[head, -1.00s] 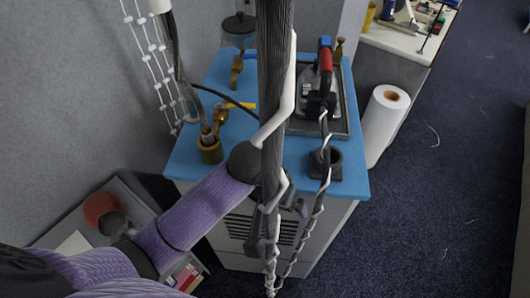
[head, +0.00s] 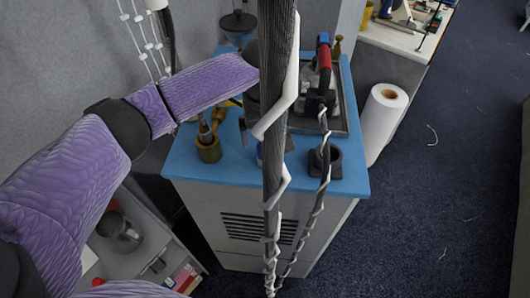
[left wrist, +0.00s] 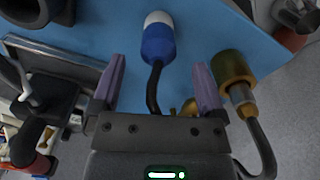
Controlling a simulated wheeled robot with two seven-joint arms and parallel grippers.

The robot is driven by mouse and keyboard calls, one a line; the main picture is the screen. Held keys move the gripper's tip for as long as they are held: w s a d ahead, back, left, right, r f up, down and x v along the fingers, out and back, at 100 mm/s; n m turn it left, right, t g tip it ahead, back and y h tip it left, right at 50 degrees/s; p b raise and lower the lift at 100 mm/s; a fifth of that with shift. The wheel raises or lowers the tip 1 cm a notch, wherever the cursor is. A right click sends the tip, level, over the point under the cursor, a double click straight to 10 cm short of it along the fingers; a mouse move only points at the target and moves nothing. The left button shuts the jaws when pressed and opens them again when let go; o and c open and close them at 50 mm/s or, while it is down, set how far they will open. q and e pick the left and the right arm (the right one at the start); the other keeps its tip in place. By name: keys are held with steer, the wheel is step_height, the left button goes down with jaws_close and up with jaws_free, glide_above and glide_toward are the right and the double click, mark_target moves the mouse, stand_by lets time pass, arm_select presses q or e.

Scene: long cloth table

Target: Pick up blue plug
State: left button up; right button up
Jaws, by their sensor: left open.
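The blue plug (left wrist: 158,42) has a white end and a black cord. It lies on the blue cabinet top, and in the left wrist view it sits ahead of my left gripper (left wrist: 156,82), roughly centred between the fingers' lines. The two purple fingers are spread apart with the cord between them in the picture; the plug's body is beyond the tips. In the head view only a small blue sliver of the plug (head: 260,154) shows beside the dark post. My left gripper is largely hidden there by my arm and the post. My right gripper is not seen.
A brass cylinder (left wrist: 233,70) with a cord stands close right of the plug. The dark post (head: 276,95) with white cable blocks the head view's middle.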

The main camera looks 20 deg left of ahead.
mark_target(265, 142)
arm_select(q)
step_height(265, 142, down, 4)
steer(key=shift+s+d+r, duration=0.1)
steer(key=shift+d, duration=0.05)
jaws_close()
stand_by(0.3)
